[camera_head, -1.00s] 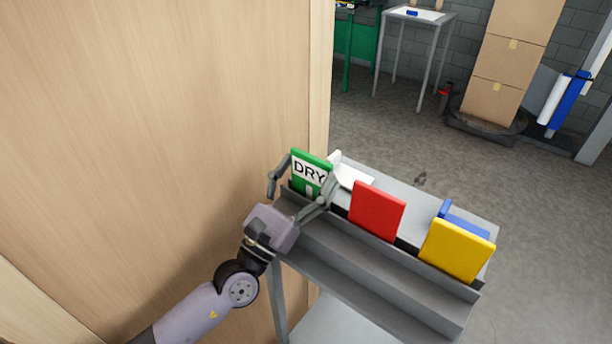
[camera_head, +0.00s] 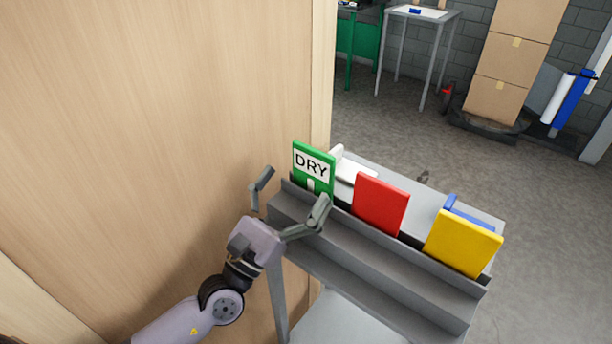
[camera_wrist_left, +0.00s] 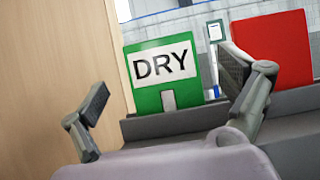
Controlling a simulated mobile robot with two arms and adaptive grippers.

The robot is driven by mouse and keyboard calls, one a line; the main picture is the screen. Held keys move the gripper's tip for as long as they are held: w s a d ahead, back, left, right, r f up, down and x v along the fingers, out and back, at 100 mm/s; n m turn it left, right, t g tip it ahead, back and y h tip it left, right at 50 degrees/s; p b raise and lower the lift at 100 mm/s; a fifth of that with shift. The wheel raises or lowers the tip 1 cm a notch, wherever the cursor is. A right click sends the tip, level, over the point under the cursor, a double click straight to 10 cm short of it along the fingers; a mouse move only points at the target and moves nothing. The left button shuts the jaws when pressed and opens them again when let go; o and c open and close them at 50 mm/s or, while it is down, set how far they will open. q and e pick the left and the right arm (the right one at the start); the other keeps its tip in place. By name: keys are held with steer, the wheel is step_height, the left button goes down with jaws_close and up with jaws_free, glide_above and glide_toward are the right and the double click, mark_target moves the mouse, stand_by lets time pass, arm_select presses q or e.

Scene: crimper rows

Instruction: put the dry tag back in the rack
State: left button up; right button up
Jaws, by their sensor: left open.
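The green dry tag (camera_head: 313,168) with a white DRY label stands upright in the left end of the grey rack (camera_head: 380,268). It also shows upright in the left wrist view (camera_wrist_left: 169,78), straight ahead of the fingers, its lower edge behind the rack's front lip. My left gripper (camera_head: 290,197) is open and empty, in front of the tag and apart from it. Its two fingers show spread in the left wrist view (camera_wrist_left: 172,105). My right gripper is not in view.
A red tag (camera_head: 381,204) and a yellow tag (camera_head: 463,243) stand in the rack to the right. A white piece (camera_head: 352,168) and a blue piece (camera_head: 468,217) are behind them. A wooden panel (camera_head: 150,130) stands close on the left. Open floor lies beyond the rack.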

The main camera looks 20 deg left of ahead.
arm_select(q)
steer(key=b+v, duration=0.2)
steer(key=v, duration=0.5)
steer(key=shift+s+b, duration=0.35)
steer(key=shift+b, duration=0.05)
steer(key=shift+a+f, duration=0.1)
steer(key=shift+f, duration=0.05)
